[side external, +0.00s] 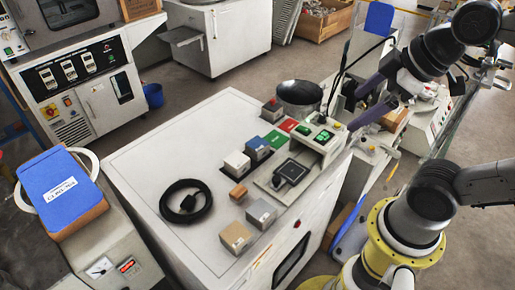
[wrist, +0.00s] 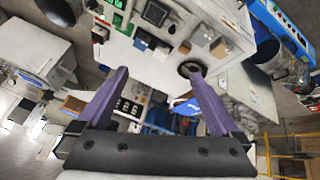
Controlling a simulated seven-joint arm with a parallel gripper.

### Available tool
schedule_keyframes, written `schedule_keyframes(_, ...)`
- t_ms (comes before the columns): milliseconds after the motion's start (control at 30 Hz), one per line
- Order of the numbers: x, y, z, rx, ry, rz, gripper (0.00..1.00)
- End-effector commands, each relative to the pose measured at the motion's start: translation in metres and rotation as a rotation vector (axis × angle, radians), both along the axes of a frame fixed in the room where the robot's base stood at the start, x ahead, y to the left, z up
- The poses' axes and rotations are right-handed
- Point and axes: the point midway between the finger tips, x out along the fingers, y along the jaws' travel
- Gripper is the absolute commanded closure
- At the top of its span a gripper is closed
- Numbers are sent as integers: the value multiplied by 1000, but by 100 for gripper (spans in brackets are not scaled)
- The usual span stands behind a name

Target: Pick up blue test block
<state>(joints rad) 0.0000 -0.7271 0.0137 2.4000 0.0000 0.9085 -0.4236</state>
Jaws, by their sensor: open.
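The blue test block (side external: 259,149) sits on the white cabinet top in the side view, just right of and behind a white block (side external: 237,164). My gripper (side external: 360,105) is open and empty, with two purple fingers. It is raised to the right of the blue block, apart from it, near the cabinet's far right corner. In the wrist view the fingers of my gripper (wrist: 159,74) are wide apart, with nothing between them.
The cabinet top (side external: 150,165) also holds a green-display device (side external: 318,139), a black pad (side external: 291,171), grey (side external: 261,213) and tan (side external: 236,238) blocks, a coiled black cable (side external: 187,202) and a dark round bowl (side external: 299,95). Its left part is clear.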

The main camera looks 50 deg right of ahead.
Motion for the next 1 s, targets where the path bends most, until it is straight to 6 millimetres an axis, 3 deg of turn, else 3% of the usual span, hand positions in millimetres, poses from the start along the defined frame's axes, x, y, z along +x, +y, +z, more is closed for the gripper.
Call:
schedule_keyframes(233,82,-4,33,-236,49,397,0)
schedule_keyframes(467,176,-12,18,-382,149,724,0)
schedule_keyframes(667,249,-22,-32,-429,246,940,0)
schedule_keyframes(800,288,-30,-86,-414,322,1036,0)
schedule_keyframes(1000,310,-38,-161,-345,426,1061,0)
